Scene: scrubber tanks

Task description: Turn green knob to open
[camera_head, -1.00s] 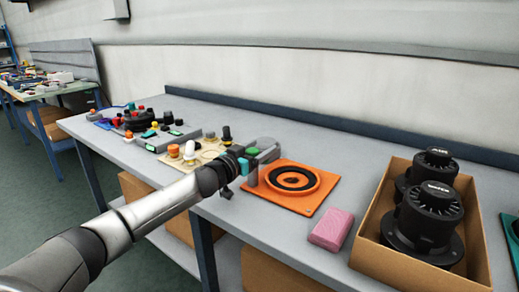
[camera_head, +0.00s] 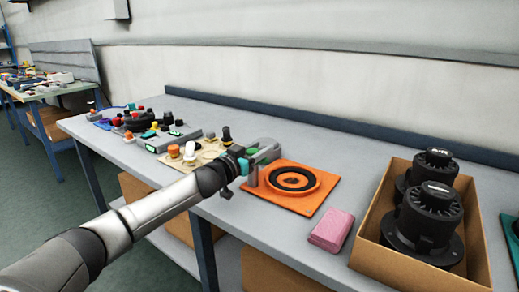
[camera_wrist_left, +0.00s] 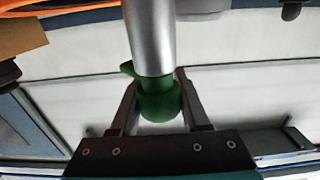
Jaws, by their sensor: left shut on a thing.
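The green knob (camera_wrist_left: 158,102) sits between the fingers of my left gripper (camera_wrist_left: 160,98) in the left wrist view. It is a rounded green piece with a small tab on its left side, at the end of a silver shaft (camera_wrist_left: 151,38). Both fingers close in around it. In the head view my left gripper (camera_head: 262,160) is at the board of controls, left of the orange plate, and a bit of the green knob (camera_head: 251,151) shows by it. The gripper partly hides the knob's mount there. My right gripper does not show.
An orange plate with a black ring (camera_head: 293,181) lies just right of the gripper. A pink block (camera_head: 331,230) and a cardboard box (camera_head: 376,215) with black round units are farther right. A beige board (camera_head: 180,168) with knobs is left. The bench front is clear.

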